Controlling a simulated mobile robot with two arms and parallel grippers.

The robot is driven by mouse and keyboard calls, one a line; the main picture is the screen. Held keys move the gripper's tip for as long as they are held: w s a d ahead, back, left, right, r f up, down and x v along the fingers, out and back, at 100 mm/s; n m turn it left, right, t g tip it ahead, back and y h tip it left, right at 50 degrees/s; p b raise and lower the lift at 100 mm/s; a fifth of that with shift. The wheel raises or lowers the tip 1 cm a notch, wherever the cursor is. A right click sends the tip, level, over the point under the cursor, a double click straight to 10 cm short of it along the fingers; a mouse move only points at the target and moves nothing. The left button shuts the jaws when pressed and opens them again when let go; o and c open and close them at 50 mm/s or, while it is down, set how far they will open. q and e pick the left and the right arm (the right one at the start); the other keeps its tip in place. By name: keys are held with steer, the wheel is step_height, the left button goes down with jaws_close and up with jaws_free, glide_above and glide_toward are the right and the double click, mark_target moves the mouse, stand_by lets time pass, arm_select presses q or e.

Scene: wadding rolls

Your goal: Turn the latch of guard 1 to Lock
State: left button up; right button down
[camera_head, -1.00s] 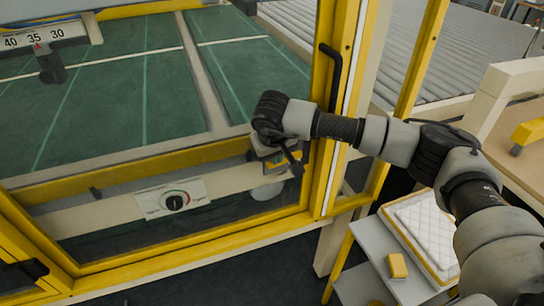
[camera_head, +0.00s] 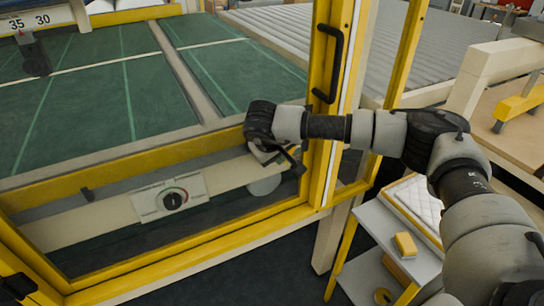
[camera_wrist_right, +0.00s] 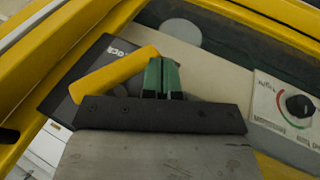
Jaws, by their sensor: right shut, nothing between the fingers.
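The guard is a yellow-framed clear door (camera_head: 318,150) in the head view. Its latch is hidden there behind my right gripper (camera_head: 285,160). In the right wrist view the latch is a yellow bar handle (camera_wrist_right: 113,73) on a dark plate (camera_wrist_right: 75,85). The bar lies diagonally, and lettering at its upper edge is partly covered. My right gripper (camera_wrist_right: 164,78) is shut and empty, with green fingertips just right of the bar's upper end. I cannot tell whether they touch it. My left gripper is not in view.
A dial panel (camera_head: 150,205) sits low behind the door, left of my gripper. A black door handle (camera_head: 328,65) stands on the frame above my forearm. A grey cart (camera_head: 375,230) with a yellow block (camera_head: 404,245) is at the lower right.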

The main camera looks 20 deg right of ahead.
steer(key=d+f+h, duration=0.1)
steer(key=f+h, duration=0.1)
steer(key=shift+d+f+n+h+b, duration=0.2)
steer(key=shift+d+n+h+b, duration=0.1)
steer(key=shift+d+h+b, duration=0.1)
stand_by(0.6)
steer(key=s+a+b, duration=0.1)
steer(key=s+a, duration=0.2)
steer(key=a, duration=1)
steer(key=shift+a, duration=0.2)
steer(key=shift+s, duration=0.1)
